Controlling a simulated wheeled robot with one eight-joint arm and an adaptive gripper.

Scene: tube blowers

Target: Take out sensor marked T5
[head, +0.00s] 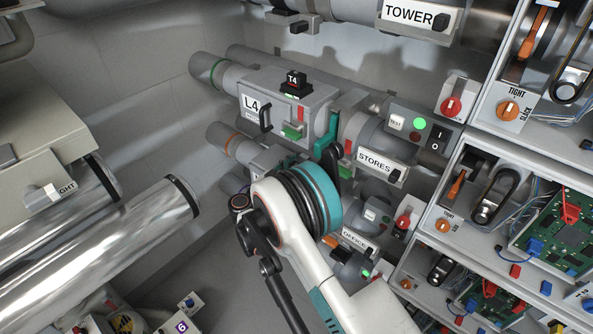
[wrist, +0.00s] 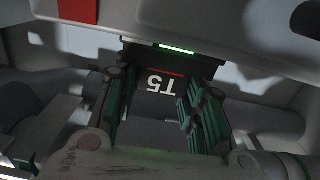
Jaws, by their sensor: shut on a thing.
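The black sensor marked T5 (wrist: 166,68) is in the wrist view, its white label upside down with a red line. Its far end meets a pale housing (wrist: 225,40) beside a lit green strip (wrist: 177,49); I cannot tell whether it is still seated. My gripper (wrist: 160,84) is shut on the sensor, with green-padded fingers on either side of it. In the head view my own arm hides the gripper and the T5 sensor. Another black sensor, marked T4 (head: 295,82), stands on the grey L4 box (head: 270,102) above my arm.
Pipes with a STORES label (head: 379,167) and a TOWER label (head: 409,15) run across the back wall. Shelves with circuit boards (head: 567,226) and levers stand at the right. Large shiny tubes (head: 140,232) lie at the left. Grey floor shows between the tubes and my arm.

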